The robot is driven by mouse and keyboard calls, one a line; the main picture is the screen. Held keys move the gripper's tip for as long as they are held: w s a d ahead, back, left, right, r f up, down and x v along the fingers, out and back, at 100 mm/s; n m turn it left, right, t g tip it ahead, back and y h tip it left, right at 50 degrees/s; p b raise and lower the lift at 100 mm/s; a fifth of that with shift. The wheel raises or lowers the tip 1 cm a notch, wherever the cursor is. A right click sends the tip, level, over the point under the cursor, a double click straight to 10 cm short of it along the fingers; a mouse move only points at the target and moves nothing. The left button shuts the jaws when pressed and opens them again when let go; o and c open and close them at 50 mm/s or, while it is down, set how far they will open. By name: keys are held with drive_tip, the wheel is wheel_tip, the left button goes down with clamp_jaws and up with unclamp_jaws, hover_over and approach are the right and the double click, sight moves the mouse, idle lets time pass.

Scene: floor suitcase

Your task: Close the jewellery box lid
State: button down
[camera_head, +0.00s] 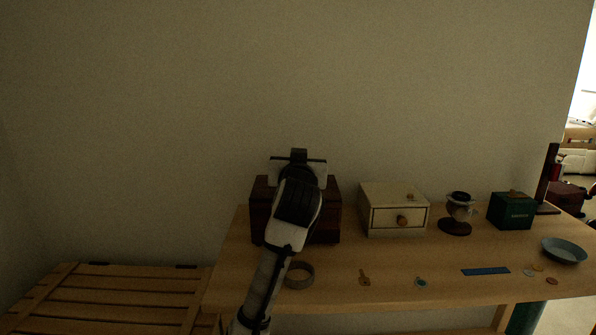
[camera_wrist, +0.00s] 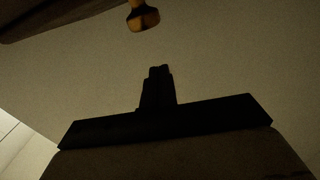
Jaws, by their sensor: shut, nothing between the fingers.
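A dark reddish-brown wooden box (camera_head: 331,212), which I take for the jewellery box, stands at the left end of the table against the wall. My arm covers its middle, and I cannot tell from the head view how far its lid is open. My gripper (camera_head: 299,154) is at the height of the box's top edge or just above, in front of it in the picture. In the wrist view the closed fingers (camera_wrist: 158,72) are empty. A dark wooden edge (camera_wrist: 55,14) with a brass knob or clasp (camera_wrist: 143,18) shows beyond them, apart from the fingertips.
A cream box with a drawer (camera_head: 396,217) stands right of the dark box. Further right are a dark stand (camera_head: 456,228), a green box (camera_head: 511,211) and a blue-grey dish (camera_head: 564,250). A ring-shaped band (camera_head: 300,284) and small flat items lie in front. A slatted bench (camera_head: 110,295) is at left.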

drive_tip(key=s+f+t+b, duration=0.3)
drive_tip(key=f+b, duration=0.2)
drive_tip(key=shift+s+f, duration=0.15)
drive_tip(key=shift+f, duration=0.15)
idle(0.4)
